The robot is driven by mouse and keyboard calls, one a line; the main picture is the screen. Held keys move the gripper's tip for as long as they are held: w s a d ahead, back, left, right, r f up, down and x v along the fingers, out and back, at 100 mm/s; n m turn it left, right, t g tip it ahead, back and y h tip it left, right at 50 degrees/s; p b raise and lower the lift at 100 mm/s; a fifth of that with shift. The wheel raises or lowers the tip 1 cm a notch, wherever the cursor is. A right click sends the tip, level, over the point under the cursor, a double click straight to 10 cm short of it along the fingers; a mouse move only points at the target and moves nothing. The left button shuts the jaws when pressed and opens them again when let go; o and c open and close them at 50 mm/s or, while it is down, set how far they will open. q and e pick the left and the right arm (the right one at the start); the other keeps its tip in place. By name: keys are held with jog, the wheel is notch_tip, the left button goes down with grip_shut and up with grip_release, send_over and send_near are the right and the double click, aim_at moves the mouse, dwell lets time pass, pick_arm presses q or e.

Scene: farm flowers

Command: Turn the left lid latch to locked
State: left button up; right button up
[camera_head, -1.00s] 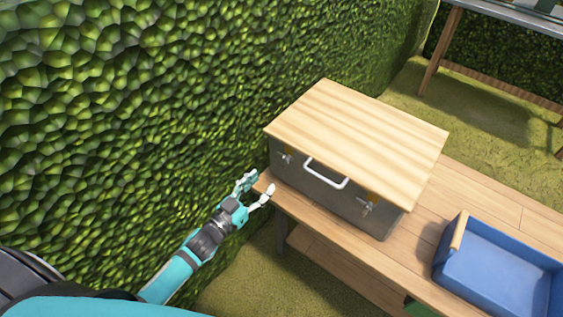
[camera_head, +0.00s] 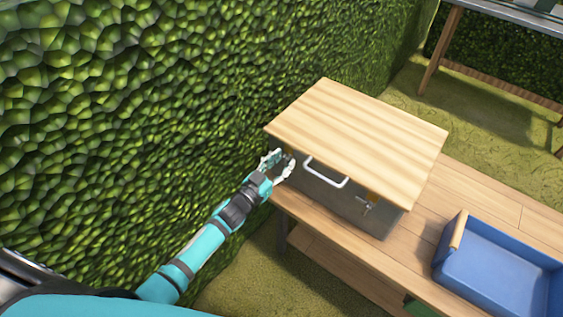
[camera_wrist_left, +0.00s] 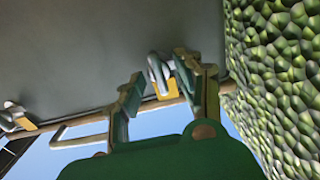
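A grey box (camera_head: 345,206) with a pale wooden lid (camera_head: 360,135) stands on a wooden bench. My left gripper (camera_head: 281,161) is at the left end of its front, where its fingers mostly hide the left latch. In the left wrist view the left latch (camera_wrist_left: 157,72), a grey metal piece with a yellow plate, lies between the fingers of my gripper (camera_wrist_left: 158,84). The fingers are apart, one on each side of it; the right finger is very close to it. The right latch (camera_head: 366,206) shows on the box front. My right gripper is not in view.
A white handle (camera_head: 326,174) sits between the latches. A leafy hedge (camera_head: 130,110) rises close to the left of my arm. A blue crate (camera_head: 495,270) stands on the bench (camera_head: 455,190) to the right.

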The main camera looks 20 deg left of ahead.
pick_arm(q)
grip_shut()
jog(key=shift+m, duration=0.4)
jog(key=m, duration=0.2)
jog(key=shift+f+m, duration=0.1)
jog(key=shift+m, duration=0.3)
jog(key=m+b, duration=0.1)
jog(key=m, duration=0.2)
jog(key=shift+s+d+m, duration=0.1)
jog(key=shift+m, duration=0.2)
jog(key=m+b, duration=0.2)
jog(key=m, duration=0.3)
jog(key=shift+f, duration=0.15)
jog(key=m+b, duration=0.1)
jog(key=m, duration=0.4)
jog(key=shift+d+f+m+b, duration=0.1)
jog(key=shift+m+b, duration=0.2)
